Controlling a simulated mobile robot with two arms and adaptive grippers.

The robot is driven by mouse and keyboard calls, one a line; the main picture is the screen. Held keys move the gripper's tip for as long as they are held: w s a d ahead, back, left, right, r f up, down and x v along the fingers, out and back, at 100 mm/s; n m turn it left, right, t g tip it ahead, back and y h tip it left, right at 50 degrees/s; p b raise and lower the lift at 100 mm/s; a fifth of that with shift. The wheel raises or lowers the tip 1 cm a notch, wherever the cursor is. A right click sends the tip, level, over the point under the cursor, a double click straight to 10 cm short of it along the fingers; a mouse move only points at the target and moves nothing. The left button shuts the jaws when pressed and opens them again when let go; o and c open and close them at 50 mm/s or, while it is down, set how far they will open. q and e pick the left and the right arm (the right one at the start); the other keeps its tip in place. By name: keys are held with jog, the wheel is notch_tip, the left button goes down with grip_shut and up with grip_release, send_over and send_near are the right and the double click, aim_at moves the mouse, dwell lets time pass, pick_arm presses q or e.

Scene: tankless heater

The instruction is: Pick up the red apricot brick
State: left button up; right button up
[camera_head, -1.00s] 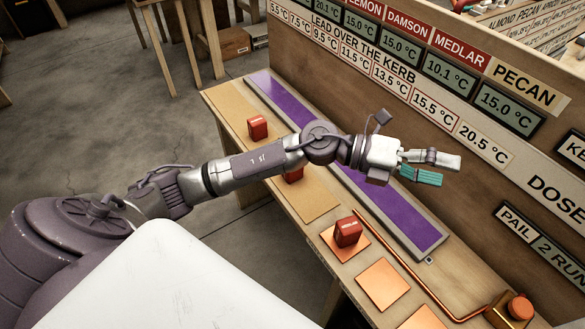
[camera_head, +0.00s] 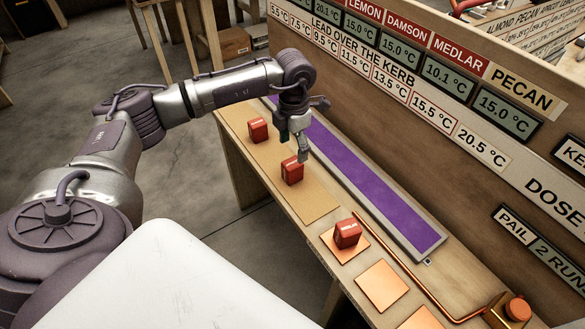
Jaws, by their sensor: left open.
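The labels of the far and middle bricks are too small to read, so I cannot tell which is the apricot brick. My left gripper (camera_head: 294,145) points down, open and empty, just above and behind the middle brick in the picture. Its fingers are not around the brick. My right gripper is out of view.
A long purple strip in a grey frame (camera_head: 385,205) runs along the bench behind the bricks. A wooden board with temperature displays (camera_head: 450,75) rises behind it. Bare copper plates (camera_head: 383,286) and a copper pipe (camera_head: 405,268) lie nearer.

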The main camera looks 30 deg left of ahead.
aim_at(293, 163)
pick_arm(q)
notch_tip(293, 163, down, 2)
jog(key=shift+f+p, duration=0.45)
jog(key=shift+f, duration=0.15)
notch_tip(293, 163, down, 4)
jog(key=shift+s+a+r+p, duration=0.1)
jog(key=shift+r+p, duration=0.1)
jog(key=shift+p, duration=0.4)
jog(key=shift+f, duration=0.4)
jog(key=shift+c, duration=0.2)
grip_shut()
